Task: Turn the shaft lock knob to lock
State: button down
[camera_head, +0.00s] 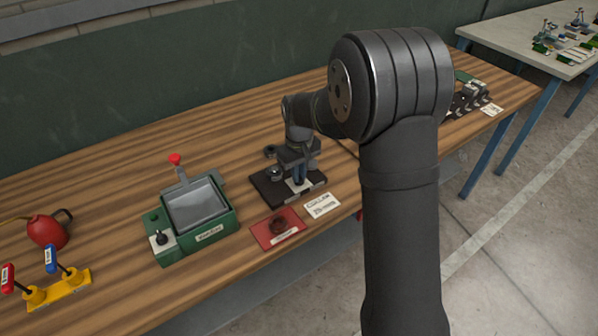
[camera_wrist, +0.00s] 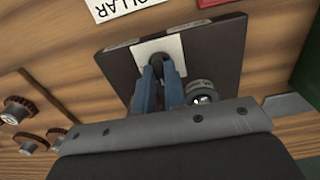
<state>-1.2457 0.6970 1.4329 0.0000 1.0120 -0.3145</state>
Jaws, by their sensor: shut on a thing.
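A black base plate (camera_head: 268,194) stands on the wooden bench, with a white square plate (camera_wrist: 182,46) on its top. A small dark round knob (camera_wrist: 158,58), which I take for the shaft lock knob, sits on the white plate. My gripper (camera_head: 299,184) points down over it, and its blue fingers are closed on the knob in the wrist view (camera_wrist: 160,70). The fingers hide much of the knob, and I cannot read its setting. A silver round part (camera_wrist: 203,93) stands on the base plate beside the fingers.
A green box with a red-tipped lever (camera_head: 193,217) stands left. A yellow base with levers (camera_head: 57,289) and a red can (camera_head: 46,232) are farther left.

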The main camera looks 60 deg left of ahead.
jog(key=shift+m, duration=0.3)
jog(key=m, duration=0.3)
jog(key=shift+m, duration=0.3)
jog(key=m, duration=0.4)
jog(key=shift+m, duration=0.3)
jog(key=m, duration=0.8)
jog(key=shift+m, duration=0.3)
jog(key=c, duration=1.5)
grip_release()
